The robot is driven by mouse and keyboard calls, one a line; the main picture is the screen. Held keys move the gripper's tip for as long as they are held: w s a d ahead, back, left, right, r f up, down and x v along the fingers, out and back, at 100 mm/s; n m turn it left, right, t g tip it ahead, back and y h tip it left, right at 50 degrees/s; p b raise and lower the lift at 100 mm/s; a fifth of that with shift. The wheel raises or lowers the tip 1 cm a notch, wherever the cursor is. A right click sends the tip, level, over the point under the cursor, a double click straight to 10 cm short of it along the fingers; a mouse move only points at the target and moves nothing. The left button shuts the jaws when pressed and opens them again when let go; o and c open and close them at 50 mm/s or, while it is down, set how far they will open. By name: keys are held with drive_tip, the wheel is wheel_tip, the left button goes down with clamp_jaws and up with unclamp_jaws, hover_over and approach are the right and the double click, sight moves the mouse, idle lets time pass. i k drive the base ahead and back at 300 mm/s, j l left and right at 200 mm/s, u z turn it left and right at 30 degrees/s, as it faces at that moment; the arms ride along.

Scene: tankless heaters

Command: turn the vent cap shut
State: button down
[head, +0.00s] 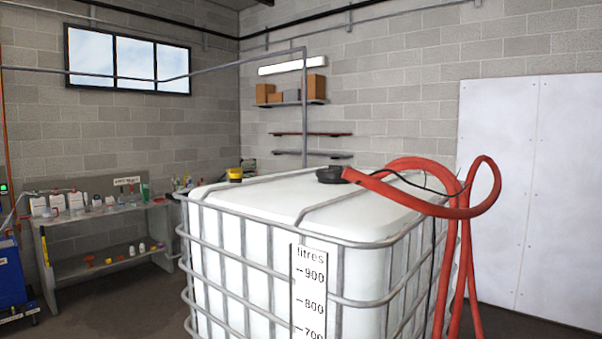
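A white tank (275,205) in a grey metal cage fills the middle and right of the head view. A small yellow cap (235,173) with a dark part stands on its top near the back left corner. A larger black round fitting (331,175) sits on the top farther right, with a red hose (400,192) at it. I cannot tell from this view which of them is the vent cap, or whether either is shut. My gripper is not in view.
The red hose loops over the tank's right side and hangs down. A cage bar (330,207) crosses the tank top. A workbench (105,212) with bottles stands at the left, beside a blue object (10,272). Wall shelves (315,134) hang behind. Dark floor shows between bench and tank.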

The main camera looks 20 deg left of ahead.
sight(233, 172)
drive_tip(key=k+j+u, duration=0.1)
drive_tip(key=u, duration=2.55)
drive_tip(key=i+j, duration=0.1)
drive_tip(key=j, duration=0.3)
drive_tip(key=i+j, duration=0.15)
drive_tip(key=j, duration=0.2)
drive_tip(key=i+j, duration=0.6)
drive_tip(key=i+j+z, duration=0.1)
drive_tip(key=i, duration=0.45)
drive_tip(key=i+j+z, duration=0.15)
drive_tip(key=i+j, duration=0.15)
drive_tip(key=i, duration=0.2)
drive_tip(key=i+z, duration=0.15)
drive_tip(key=i, duration=2.25)
